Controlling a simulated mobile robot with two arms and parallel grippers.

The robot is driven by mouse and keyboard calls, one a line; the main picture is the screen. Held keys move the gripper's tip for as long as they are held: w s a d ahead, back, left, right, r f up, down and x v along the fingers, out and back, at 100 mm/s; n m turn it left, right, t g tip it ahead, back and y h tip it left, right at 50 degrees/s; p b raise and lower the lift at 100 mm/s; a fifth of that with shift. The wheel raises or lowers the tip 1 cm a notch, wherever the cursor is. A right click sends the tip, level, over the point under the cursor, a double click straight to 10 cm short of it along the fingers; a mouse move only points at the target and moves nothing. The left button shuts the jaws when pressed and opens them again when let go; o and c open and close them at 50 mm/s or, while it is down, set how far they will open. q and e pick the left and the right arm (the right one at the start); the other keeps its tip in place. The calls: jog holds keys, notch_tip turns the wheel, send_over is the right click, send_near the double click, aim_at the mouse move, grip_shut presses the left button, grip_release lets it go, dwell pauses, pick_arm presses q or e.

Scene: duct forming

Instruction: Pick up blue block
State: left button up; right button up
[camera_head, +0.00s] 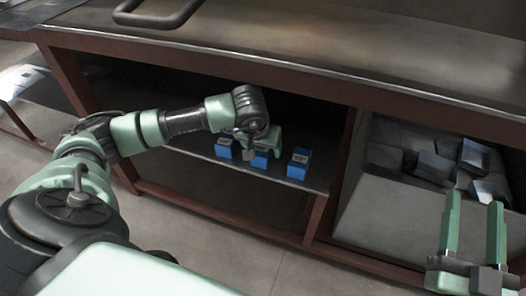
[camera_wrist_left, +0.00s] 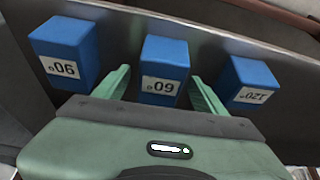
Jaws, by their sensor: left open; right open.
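Three blue blocks with white number labels stand in a row on the shelf under the bench. In the head view they are the left block (camera_head: 223,147), the middle block (camera_head: 260,160) and the right block (camera_head: 299,164). In the left wrist view, the middle block (camera_wrist_left: 164,60) lies between the fingertips of my open left gripper (camera_wrist_left: 160,80), with a gap on each side. The other blocks (camera_wrist_left: 66,45) (camera_wrist_left: 250,77) stand outside the fingers. In the head view my left gripper (camera_head: 259,145) partly hides the middle block. My right gripper (camera_head: 474,198) is open and empty at lower right.
The shelf (camera_head: 315,184) has a metal front edge. The bench top (camera_head: 300,55) overhangs the blocks. A brown upright (camera_head: 333,175) separates them from a compartment with several grey metal pieces (camera_head: 435,165). Open floor (camera_head: 190,215) lies in front.

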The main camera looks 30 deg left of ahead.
pick_arm(q)
jog(key=c, duration=1.4)
grip_shut()
jog(key=shift+r, duration=0.1)
